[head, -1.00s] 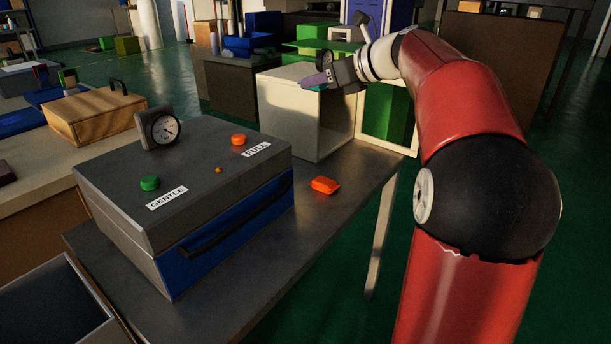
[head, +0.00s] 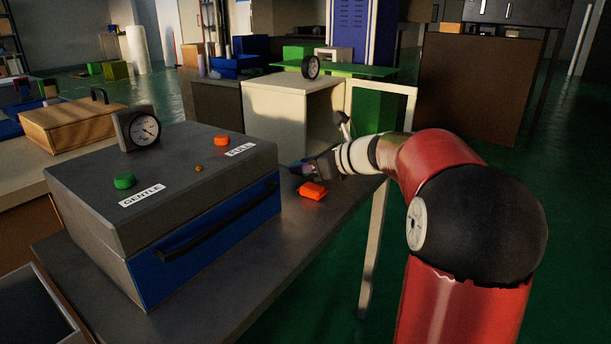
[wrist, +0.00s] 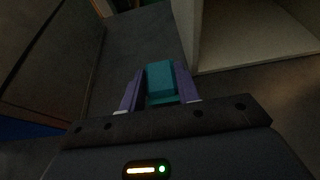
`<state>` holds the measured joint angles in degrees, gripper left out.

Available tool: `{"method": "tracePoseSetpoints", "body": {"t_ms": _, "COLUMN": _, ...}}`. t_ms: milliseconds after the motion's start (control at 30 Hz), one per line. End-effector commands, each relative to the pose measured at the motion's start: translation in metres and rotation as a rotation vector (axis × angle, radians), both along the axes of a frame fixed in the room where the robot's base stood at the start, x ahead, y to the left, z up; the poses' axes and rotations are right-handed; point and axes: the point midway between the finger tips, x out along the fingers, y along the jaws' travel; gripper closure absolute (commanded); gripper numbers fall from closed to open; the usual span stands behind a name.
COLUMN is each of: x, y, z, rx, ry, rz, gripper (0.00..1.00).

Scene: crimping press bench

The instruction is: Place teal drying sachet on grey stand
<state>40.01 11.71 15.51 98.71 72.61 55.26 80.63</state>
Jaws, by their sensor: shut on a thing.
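My gripper (head: 297,168) is low over the bench, between the press box and the open cream cabinet, just behind an orange packet. In the wrist view the teal drying sachet (wrist: 160,78) sits between the two purple fingers (wrist: 155,90), which are shut on it. In the head view the sachet is too small and dark to make out clearly. I cannot pick out a grey stand in either view.
The grey press box (head: 170,190) with its gauge (head: 143,129), green and orange buttons and blue drawer fills the bench's left. The orange packet (head: 313,190) lies near my gripper. The cream cabinet (head: 272,112) stands behind. Bare bench (head: 265,235) lies in front.

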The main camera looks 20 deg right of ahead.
Motion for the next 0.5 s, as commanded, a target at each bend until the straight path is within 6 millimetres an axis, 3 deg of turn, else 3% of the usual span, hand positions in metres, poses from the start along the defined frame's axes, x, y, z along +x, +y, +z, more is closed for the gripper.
{"method": "tracePoseSetpoints", "body": {"t_ms": 100, "x": -0.0001, "y": 0.0004, "z": -0.018, "rx": 0.001, "ry": 0.001, "rz": 0.001, "gripper": 0.9}}
{"method": "tracePoseSetpoints", "body": {"t_ms": 467, "x": 0.0, "y": 0.0004, "z": -0.0212, "rx": 0.0, "ry": 0.0, "rz": 0.001, "gripper": 0.9}}
{"method": "tracePoseSetpoints", "body": {"t_ms": 500, "x": 0.0, "y": 0.0004, "z": -0.0203, "rx": 0.0, "ry": 0.0, "rz": 0.001, "gripper": 0.64}}
